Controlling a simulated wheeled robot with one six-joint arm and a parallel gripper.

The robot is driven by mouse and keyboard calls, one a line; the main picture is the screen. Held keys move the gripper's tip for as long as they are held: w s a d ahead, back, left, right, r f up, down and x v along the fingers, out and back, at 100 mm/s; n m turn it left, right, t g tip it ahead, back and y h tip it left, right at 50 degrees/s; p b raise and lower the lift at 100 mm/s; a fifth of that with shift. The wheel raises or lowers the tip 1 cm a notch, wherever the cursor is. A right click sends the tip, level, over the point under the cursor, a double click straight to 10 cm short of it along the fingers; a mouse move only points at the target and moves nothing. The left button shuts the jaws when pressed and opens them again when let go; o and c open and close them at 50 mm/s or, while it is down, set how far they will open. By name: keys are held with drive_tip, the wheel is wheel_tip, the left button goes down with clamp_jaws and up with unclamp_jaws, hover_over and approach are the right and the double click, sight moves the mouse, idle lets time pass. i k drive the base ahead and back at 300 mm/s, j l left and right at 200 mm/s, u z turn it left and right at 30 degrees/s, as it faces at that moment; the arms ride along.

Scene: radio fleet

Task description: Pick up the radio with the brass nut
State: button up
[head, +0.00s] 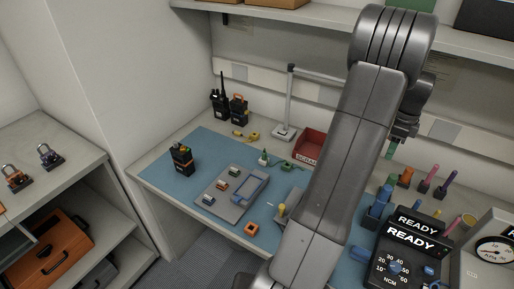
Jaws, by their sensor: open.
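Several handheld radios show. A black radio with orange trim (182,160) stands upright near the left end of the blue bench mat (160,175). A black radio with a tall antenna (219,98) stands at the back left of the bench, against the wall. Beside it stands another black radio with an orange top (238,109). I cannot make out a brass nut on any of them at this size. My gripper (398,143) hangs at the right, below the shelf and over the back of the bench, apart from the radios. It looks empty and open.
A grey fixture tray (214,211) with small blocks lies mid-bench. A red scrap bin (311,147) and a grey stand (285,131) are behind. READY displays (412,238) and a dial gauge (495,251) stand at right. My arm hides part of the bench. A shelf overhangs the back.

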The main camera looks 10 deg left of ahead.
sight(184, 163)
drive_tip(key=u, duration=1.35)
